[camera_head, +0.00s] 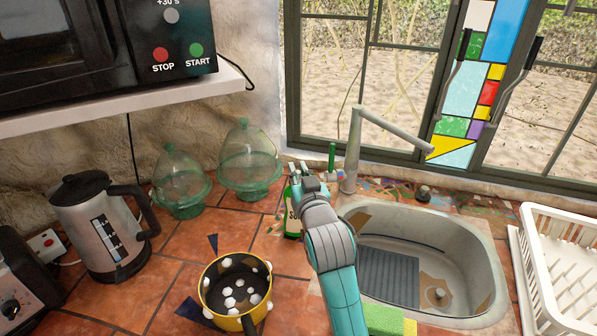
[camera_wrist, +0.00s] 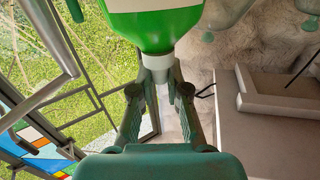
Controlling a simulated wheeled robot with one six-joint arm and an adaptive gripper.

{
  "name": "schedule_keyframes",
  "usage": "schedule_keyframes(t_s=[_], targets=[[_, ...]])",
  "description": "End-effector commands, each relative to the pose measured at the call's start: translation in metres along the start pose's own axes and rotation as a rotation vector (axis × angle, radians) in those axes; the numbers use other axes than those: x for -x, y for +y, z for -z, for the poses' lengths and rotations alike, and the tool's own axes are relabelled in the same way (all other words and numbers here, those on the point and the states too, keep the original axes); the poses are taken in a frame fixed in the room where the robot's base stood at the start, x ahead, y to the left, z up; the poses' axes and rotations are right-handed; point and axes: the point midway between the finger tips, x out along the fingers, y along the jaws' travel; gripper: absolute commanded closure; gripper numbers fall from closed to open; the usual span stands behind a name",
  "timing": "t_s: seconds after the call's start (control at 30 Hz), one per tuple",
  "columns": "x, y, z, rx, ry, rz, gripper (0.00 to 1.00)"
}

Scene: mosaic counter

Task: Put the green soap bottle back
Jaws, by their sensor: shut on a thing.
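The green soap bottle (camera_head: 292,222) has a pale label and is upright at the left of the sink, partly hidden behind my gripper (camera_head: 305,178). In the wrist view my gripper (camera_wrist: 160,78) is shut on the narrow neck of the bottle (camera_wrist: 168,28), just at its shoulder. The bottle's base is at or close above the tiled counter; I cannot tell whether it touches.
The sink (camera_head: 480,270) and grey faucet (camera_head: 353,150) are to the right. Two green glass cloches (camera_head: 248,160) stand to the left, near the kettle (camera_head: 90,215). A yellow pot (camera_head: 215,275) is in front. A white dish rack (camera_head: 535,275) is at far right.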

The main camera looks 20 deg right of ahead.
Motion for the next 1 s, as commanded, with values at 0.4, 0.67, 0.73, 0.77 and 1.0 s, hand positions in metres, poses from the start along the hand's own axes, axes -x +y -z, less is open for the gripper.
schedule_keyframes(t_s=[0.4, 0.67, 0.73, 0.77, 1.0], targets=[[0.000, 0.000, -0.001, 0.000, 0.001, 0.000, 0.60], [0.000, 0.000, -0.001, 0.000, 0.001, 0.000, 0.60], [0.000, 0.000, 0.001, -0.001, 0.002, 0.000, 0.60], [0.001, 0.000, 0.001, -0.001, 0.001, 0.000, 0.60], [0.036, 0.000, 0.000, 0.000, 0.001, 0.001, 0.60]])
